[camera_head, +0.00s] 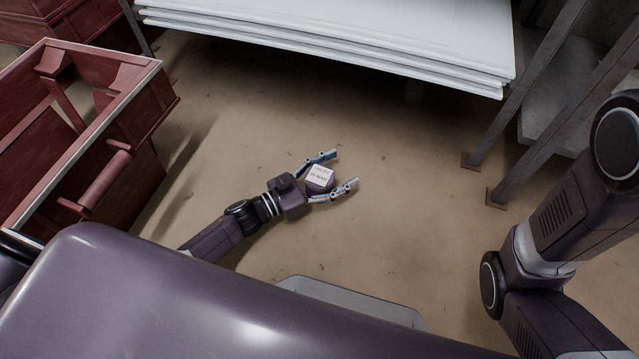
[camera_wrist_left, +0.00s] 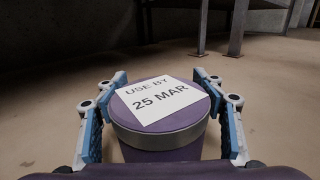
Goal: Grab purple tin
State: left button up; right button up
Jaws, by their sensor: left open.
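A purple tin (camera_head: 319,180) with a white label on its lid stands on the floor. In the left wrist view the tin (camera_wrist_left: 160,137) fills the middle, and its label (camera_wrist_left: 158,98) reads "USE BY 25 MAR". My left gripper (camera_head: 347,170) is open, with one finger on each side of the tin. The left wrist view shows its fingers (camera_wrist_left: 165,110) flanking the tin, with a narrow gap visible on either side near the top. The tin's base is hidden in that view. My right arm shows at the right of the head view, but its gripper is out of sight.
A red wooden crate-like frame (camera_head: 148,90) stands at the left. A stack of white panels (camera_head: 330,40) lies beyond the tin. Metal legs (camera_head: 530,85) stand on the floor at the right. The floor (camera_head: 420,190) around the tin is clear.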

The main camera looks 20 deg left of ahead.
pick_arm(q)
jog(key=shift+c, duration=0.3)
jog(key=c, duration=1.6)
jog(key=shift+r, duration=0.1)
jog(key=shift+c, duration=0.3)
